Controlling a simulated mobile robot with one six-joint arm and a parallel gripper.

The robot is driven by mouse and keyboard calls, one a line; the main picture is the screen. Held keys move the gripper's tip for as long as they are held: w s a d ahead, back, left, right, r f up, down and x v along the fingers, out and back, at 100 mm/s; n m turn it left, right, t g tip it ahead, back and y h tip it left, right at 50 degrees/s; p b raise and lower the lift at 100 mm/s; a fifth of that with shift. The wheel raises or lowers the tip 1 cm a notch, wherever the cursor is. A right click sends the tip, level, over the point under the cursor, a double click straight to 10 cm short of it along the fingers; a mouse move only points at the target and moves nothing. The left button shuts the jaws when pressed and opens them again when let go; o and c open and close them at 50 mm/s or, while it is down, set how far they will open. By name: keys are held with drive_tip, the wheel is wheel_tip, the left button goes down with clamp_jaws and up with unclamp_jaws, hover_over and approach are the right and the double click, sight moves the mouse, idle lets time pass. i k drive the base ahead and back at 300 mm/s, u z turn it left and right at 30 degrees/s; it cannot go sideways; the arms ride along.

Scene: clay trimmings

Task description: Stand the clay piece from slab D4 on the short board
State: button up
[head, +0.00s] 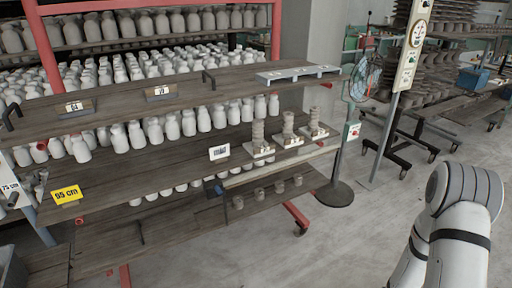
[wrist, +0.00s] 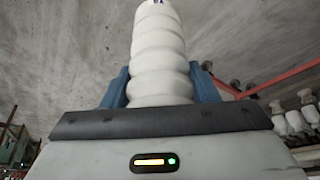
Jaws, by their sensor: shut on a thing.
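In the wrist view my gripper (wrist: 158,85) has its two blue fingers on either side of a pale, ribbed, roughly cylindrical clay piece (wrist: 159,50) and is shut on it. Small dark marks show near the piece's far end, too cut off to read. My gripper is outside the head view. A pale grey board (head: 298,74) lies on the upper shelf at right. I cannot tell which is the short board or slab D4.
Wooden rack shelves (head: 130,180) fill the left, with many white bottles (head: 150,130) behind. A fan stand (head: 335,195) is right of the rack. Open floor (head: 340,250) lies in front.

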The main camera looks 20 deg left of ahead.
sight(170, 225)
drive_tip(key=i, duration=1.6)
